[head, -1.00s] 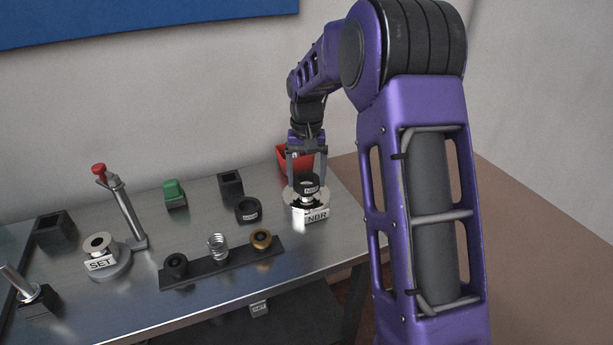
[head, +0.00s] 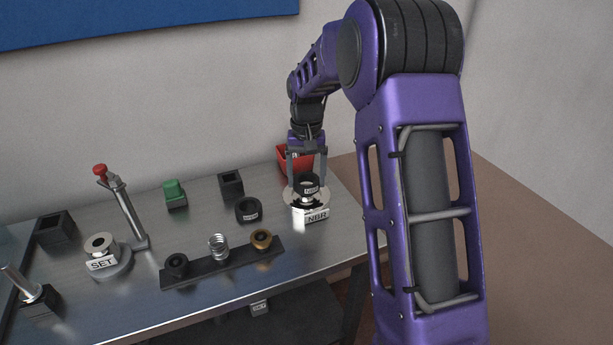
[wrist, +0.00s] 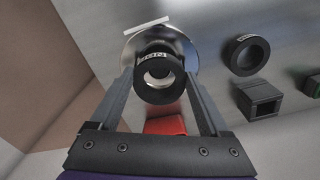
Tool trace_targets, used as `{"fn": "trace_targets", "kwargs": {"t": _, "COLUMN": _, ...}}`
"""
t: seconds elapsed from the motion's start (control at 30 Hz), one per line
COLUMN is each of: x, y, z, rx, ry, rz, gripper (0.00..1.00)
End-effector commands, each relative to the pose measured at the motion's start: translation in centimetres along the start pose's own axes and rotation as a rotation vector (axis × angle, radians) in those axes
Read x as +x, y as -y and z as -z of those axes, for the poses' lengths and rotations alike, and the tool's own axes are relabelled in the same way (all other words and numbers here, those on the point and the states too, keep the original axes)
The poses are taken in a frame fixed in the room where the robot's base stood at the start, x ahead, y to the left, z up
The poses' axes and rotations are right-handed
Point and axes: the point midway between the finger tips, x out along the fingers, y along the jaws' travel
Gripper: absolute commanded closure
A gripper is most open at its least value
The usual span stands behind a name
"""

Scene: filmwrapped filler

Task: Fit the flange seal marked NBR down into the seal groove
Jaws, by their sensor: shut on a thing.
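The black ring seal (head: 309,186) carries a small white label that looks like NBR. It also shows in the wrist view (wrist: 160,91), with its label upside down. My gripper (head: 307,182) is shut on it, one finger on each side, and holds it over the round silver flange (head: 291,197) with the NBR plate (head: 316,215). In the wrist view the flange (wrist: 134,49) lies behind and below the seal, and something bright shows through part of the seal's hole. The groove is hidden, and I cannot tell whether the seal touches the flange.
A red bin (head: 286,158) stands behind my gripper. Left of the flange are another labelled black ring (head: 248,209), an open dark box (head: 231,184) and a green block (head: 175,194). A rack (head: 208,270) with several parts lies in front. A SET fixture (head: 112,266) stands further left.

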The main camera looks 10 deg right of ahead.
Motion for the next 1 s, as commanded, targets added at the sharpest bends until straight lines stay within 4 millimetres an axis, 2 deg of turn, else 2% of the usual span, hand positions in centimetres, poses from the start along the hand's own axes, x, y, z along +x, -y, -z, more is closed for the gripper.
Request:
{"fn": "trace_targets", "kwargs": {"t": 0.73, "x": 0.04, "y": -0.01, "z": 0.0, "rx": 0.0, "ry": 0.0, "rz": 0.0, "gripper": 0.75}}
{"fn": "trace_targets", "kwargs": {"t": 1.0, "x": 0.64, "y": -0.02, "z": -0.01, "rx": 0.0, "ry": 0.001, "rz": 0.0, "gripper": 0.75}}
